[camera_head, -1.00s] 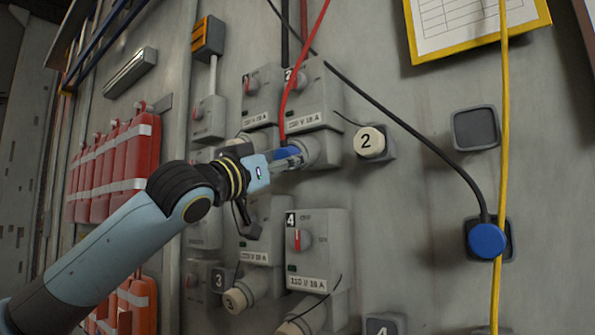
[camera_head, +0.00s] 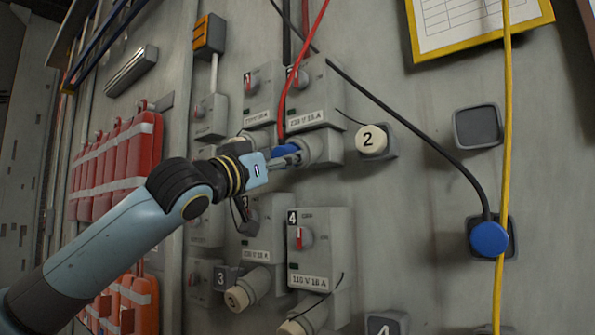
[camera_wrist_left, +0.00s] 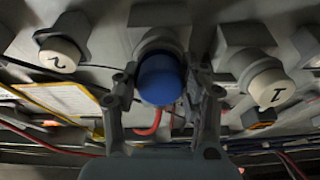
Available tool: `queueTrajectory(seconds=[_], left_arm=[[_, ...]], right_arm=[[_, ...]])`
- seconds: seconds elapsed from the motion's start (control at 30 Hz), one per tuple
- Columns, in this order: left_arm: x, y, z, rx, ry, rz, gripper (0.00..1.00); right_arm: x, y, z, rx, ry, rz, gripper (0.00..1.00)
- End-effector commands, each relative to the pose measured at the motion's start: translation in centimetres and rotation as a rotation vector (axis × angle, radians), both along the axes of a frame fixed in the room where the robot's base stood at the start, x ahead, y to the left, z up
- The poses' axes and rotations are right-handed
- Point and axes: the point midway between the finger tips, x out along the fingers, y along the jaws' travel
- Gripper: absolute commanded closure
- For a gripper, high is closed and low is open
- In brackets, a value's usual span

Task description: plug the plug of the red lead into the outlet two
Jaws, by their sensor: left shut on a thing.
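The red lead (camera_head: 292,82) hangs down in front of the box of outlet two (camera_head: 323,80) and ends in a blue plug (camera_head: 284,150). My left gripper (camera_head: 288,158) is shut on the blue plug, which also shows between the fingers in the left wrist view (camera_wrist_left: 160,80). The plug is at the mouth of the grey round socket of outlet two (camera_head: 324,149), roughly in line with it in the wrist view. I cannot tell whether its front end is inside the socket. My right gripper is not in view.
The cream cap marked 2 (camera_head: 371,140) sits on a holder right of the outlet. Outlet four (camera_head: 320,248) is below. Red canisters (camera_head: 118,165) line the left.

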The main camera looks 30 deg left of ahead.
Motion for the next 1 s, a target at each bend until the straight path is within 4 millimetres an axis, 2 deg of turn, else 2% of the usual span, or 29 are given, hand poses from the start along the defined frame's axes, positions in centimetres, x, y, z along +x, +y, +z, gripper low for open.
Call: queueTrajectory(seconds=[0.73,0.77,0.93,1.0], left_arm=[[0.26,0.01,0.21,0.001,-0.001,0.0,1.0],[0.28,0.0,0.2,0.001,-0.001,0.0,0.57],[0.26,0.0,0.11,0.001,-0.001,0.0,0.34],[0.26,0.0,0.11,0.001,-0.001,0.0,0.31]], right_arm=[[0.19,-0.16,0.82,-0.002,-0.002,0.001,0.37],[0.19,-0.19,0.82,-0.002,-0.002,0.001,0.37],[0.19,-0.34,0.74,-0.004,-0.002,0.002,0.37],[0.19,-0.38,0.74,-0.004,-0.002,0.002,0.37]])
